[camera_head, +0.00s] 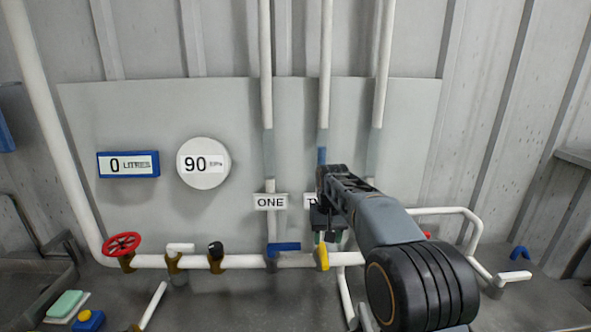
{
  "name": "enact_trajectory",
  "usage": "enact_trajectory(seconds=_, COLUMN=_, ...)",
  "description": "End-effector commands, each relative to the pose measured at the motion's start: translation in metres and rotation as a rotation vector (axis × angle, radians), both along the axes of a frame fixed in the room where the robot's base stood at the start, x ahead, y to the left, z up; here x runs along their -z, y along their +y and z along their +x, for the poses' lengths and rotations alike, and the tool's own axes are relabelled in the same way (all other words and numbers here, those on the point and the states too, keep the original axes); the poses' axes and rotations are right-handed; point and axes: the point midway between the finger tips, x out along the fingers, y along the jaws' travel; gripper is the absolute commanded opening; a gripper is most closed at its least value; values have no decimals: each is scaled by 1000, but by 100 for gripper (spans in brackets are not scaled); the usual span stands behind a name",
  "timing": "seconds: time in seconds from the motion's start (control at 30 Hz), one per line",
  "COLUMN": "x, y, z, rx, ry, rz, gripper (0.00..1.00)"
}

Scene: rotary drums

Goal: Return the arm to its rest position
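My arm reaches in from the lower right of the head view, in front of the grey panel (400,120). My gripper (322,228) is at its far end, pointing down just above a yellow valve handle (323,257) on the white pipe. I cannot tell whether it touches that handle. The fingers are small and dark, and their opening is not clear. The arm covers part of a label beside the "ONE" label (270,202) and the pipes behind it.
A blue handle (284,247), a black knob (215,250), a white lever (180,247) and a red handwheel (122,244) sit along the horizontal pipe (150,261). A litre display (128,164) reads 0; a round gauge (203,180) reads 90. White pipework (455,210) stands right of my arm.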

Motion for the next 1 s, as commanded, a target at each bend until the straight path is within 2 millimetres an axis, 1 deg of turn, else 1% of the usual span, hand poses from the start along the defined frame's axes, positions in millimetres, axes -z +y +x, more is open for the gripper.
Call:
enact_trajectory(seconds=0.03, x=1, y=-5, z=-18, rx=-4, ry=-16, rz=1, gripper=49)
enact_trajectory(seconds=0.17, x=7, y=-17, z=-66, rx=-12, ry=-66, rz=4, gripper=49)
enact_trajectory(seconds=0.2, x=9, y=-21, z=-83, rx=-12, ry=-83, rz=4, gripper=49)
enact_trajectory(seconds=0.27, x=12, y=-27, z=-110, rx=-13, ry=-110, rz=5, gripper=49)
enact_trajectory(seconds=0.3, x=15, y=-30, z=-129, rx=-13, ry=-128, rz=4, gripper=49)
enact_trajectory(seconds=0.37, x=19, y=-36, z=-155, rx=-10, ry=-155, rz=4, gripper=49)
enact_trajectory(seconds=0.4, x=22, y=-39, z=-172, rx=-6, ry=-172, rz=5, gripper=49)
enact_trajectory(seconds=0.5, x=30, y=-45, z=-208, rx=3, ry=-211, rz=4, gripper=49)
enact_trajectory(seconds=0.6, x=35, y=-49, z=-235, rx=14, ry=-243, rz=4, gripper=49)
enact_trajectory(seconds=0.7, x=36, y=-52, z=-254, rx=24, ry=-268, rz=3, gripper=49)
enact_trajectory(seconds=0.73, x=35, y=-53, z=-257, rx=26, ry=-278, rz=4, gripper=49)
enact_trajectory(seconds=0.8, x=30, y=-54, z=-261, rx=31, ry=-304, rz=3, gripper=49)
enact_trajectory(seconds=0.9, x=22, y=-56, z=-262, rx=36, ry=-337, rz=3, gripper=49)
enact_trajectory(seconds=1.0, x=18, y=-57, z=-263, rx=39, ry=-351, rz=3, gripper=49)
